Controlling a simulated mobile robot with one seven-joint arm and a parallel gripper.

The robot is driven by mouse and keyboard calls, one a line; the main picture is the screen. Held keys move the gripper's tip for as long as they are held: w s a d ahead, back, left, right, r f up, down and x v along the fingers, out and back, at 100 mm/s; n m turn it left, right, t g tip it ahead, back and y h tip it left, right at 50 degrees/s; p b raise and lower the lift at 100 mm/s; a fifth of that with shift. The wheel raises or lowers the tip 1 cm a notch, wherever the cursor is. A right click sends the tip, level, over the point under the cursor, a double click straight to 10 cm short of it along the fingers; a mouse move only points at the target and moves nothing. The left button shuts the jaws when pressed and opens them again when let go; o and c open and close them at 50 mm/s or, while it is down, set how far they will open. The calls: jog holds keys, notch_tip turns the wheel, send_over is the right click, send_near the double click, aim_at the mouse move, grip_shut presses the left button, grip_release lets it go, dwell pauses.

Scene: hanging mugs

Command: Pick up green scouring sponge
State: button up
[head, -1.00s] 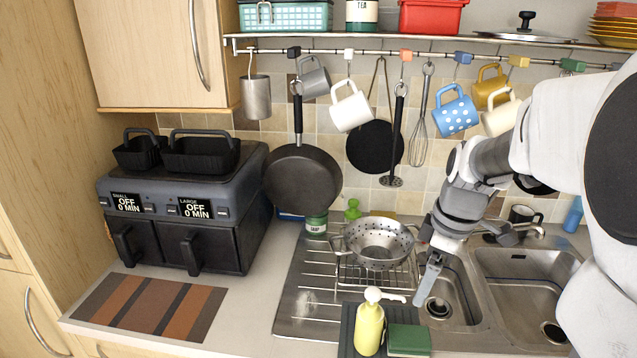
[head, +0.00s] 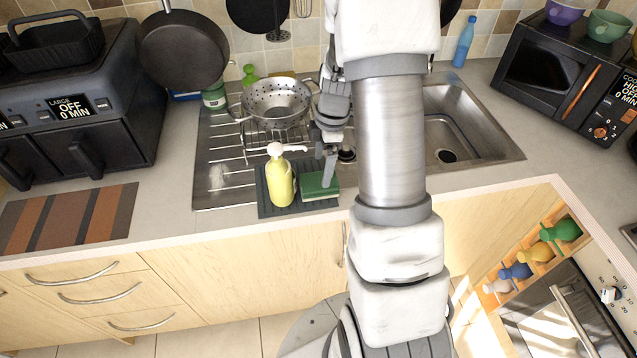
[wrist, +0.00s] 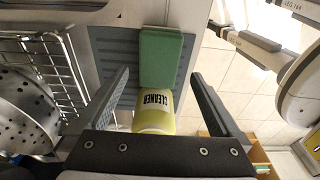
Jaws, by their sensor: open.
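The green scouring sponge (head: 314,188) lies on a dark ridged mat (head: 305,207) at the front of the drainer. A yellow cleaner bottle (head: 281,183) with a white pump stands just left of it. My gripper (head: 329,178) points down above the sponge in the head view, its fingers overlapping the sponge's right part. In the wrist view my gripper (wrist: 161,74) is open and empty. The sponge (wrist: 161,58) shows between and beyond the fingertips, with the bottle (wrist: 154,113) nearer, also between the fingers. I cannot tell whether a finger touches the sponge.
A metal colander (head: 277,103) stands on the drainer rack behind the bottle. The sink (head: 450,125) is to the right, partly hidden by my arm. An air fryer (head: 85,110) stands at the left and a microwave (head: 562,75) at the right. The counter edge is close in front.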

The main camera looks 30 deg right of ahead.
aim_at(319, 180)
jog(key=shift+w+a+f+p, duration=0.1)
jog(key=shift+a+f+p, duration=0.05)
jog(key=shift+f, duration=0.95)
jog(key=shift+w+a+f+p, duration=0.1)
jog(key=shift+a+f+p, duration=0.1)
jog(key=shift+f, duration=0.95)
jog(key=shift+w+a+f+p, duration=0.1)
jog(key=shift+f+p, duration=0.05)
jog(key=shift+f, duration=0.95)
jog(key=shift+s, duration=0.1)
jog(key=c, duration=1.2)
jog(key=shift+b, duration=0.4)
jog(key=s+a+b, duration=0.1)
jog(key=s+b, duration=0.1)
jog(key=s, duration=0.3)
jog(key=s+a+b, duration=0.2)
jog(key=s+b, duration=0.1)
jog(key=s, duration=0.2)
jog(key=s+a+b, duration=0.1)
jog(key=s+b, duration=0.2)
jog(key=s, duration=0.2)
jog(key=shift+a+f, duration=0.15)
jog(key=shift+f, duration=0.05)
